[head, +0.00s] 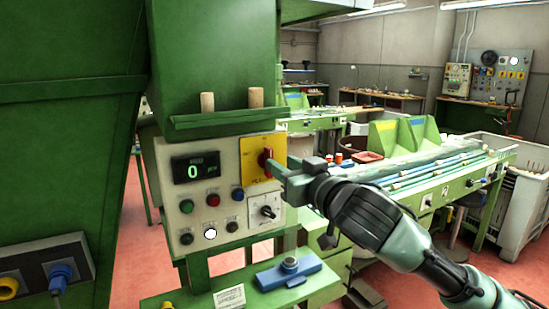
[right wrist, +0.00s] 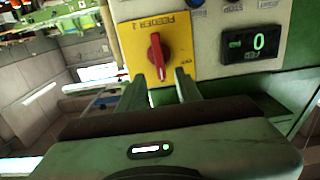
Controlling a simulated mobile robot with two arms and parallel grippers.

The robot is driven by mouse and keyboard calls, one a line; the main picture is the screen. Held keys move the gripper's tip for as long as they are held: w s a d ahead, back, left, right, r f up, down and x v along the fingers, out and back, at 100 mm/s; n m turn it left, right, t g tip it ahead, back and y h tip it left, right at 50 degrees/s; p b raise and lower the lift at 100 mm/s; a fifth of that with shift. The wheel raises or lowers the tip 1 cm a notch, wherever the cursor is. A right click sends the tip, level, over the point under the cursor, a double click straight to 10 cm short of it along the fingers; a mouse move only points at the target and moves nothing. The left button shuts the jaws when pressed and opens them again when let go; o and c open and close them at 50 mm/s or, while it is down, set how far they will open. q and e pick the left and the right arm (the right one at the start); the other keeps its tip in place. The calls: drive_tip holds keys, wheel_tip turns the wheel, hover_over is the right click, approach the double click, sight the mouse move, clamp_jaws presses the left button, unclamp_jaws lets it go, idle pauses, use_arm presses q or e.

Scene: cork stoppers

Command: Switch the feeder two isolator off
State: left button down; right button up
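The isolator is a red rotary handle (head: 265,158) on a yellow plate (head: 250,170) at the upper right of the control panel. In the right wrist view the red handle (right wrist: 157,55) stands roughly upright on the yellow plate (right wrist: 182,40), which appears upside down. Its label begins "FEEDER"; I cannot read the number surely. My right gripper (head: 276,168) is close to the handle, coming from the right. In the right wrist view its two fingers (right wrist: 160,82) are apart, with the handle's near end between or just beyond their tips; contact is unclear. My left gripper is not in view.
The panel has a display (head: 195,168) reading 0, several push buttons and a black-and-white selector knob (head: 268,211) below the yellow plate. A green ledge (head: 230,118) with two corks juts out above. A blue device (head: 289,274) sits on a green shelf below.

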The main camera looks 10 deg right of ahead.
sight(271, 156)
drive_tip(key=shift+p+x, duration=0.45)
drive_tip(key=shift+x, duration=1.9)
drive_tip(key=shift+c, duration=0.3)
clamp_jaws()
